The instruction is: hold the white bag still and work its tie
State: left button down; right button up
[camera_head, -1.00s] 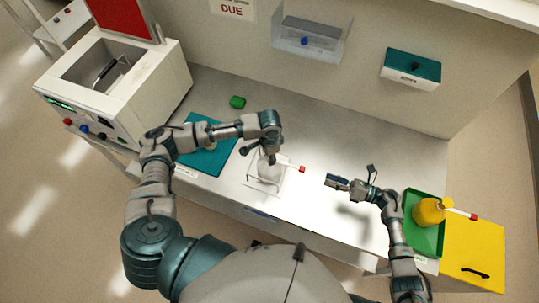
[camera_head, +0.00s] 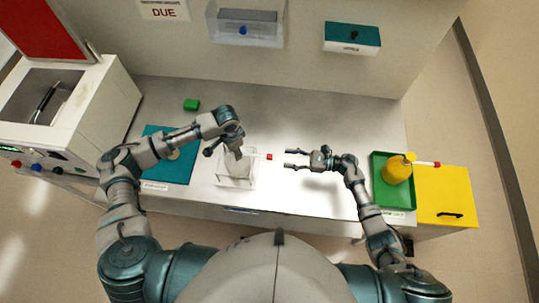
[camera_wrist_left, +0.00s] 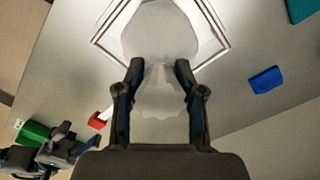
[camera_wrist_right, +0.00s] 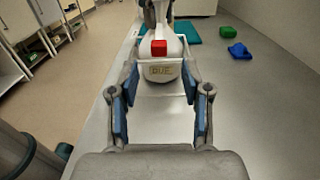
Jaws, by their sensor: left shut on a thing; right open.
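The white bag (camera_head: 238,168) stands in a clear square frame (camera_head: 222,183) on the bench. My left gripper (camera_head: 234,148) is above it, shut on its gathered neck. In the left wrist view the neck (camera_wrist_left: 160,78) lies between the fingers (camera_wrist_left: 157,69), with the rounded bag body (camera_wrist_left: 160,33) beyond. The white tie sticks out to the right and ends in a red tip (camera_head: 269,157). My right gripper (camera_head: 288,159) is open and empty, just right of the red tip, not touching it. In the right wrist view the red tip (camera_wrist_right: 158,48) is ahead, beyond the open fingers (camera_wrist_right: 160,90).
A green tray (camera_head: 378,190) with a yellow container (camera_head: 397,170) is at right, beside a yellow box (camera_head: 447,193). A teal mat (camera_head: 163,172) and white machine (camera_head: 75,105) are at left. A green block (camera_head: 191,104) and blue block (camera_wrist_right: 240,51) lie farther back.

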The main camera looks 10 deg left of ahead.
aim_at(269, 156)
jog(key=a, duration=0.8)
grip_shut()
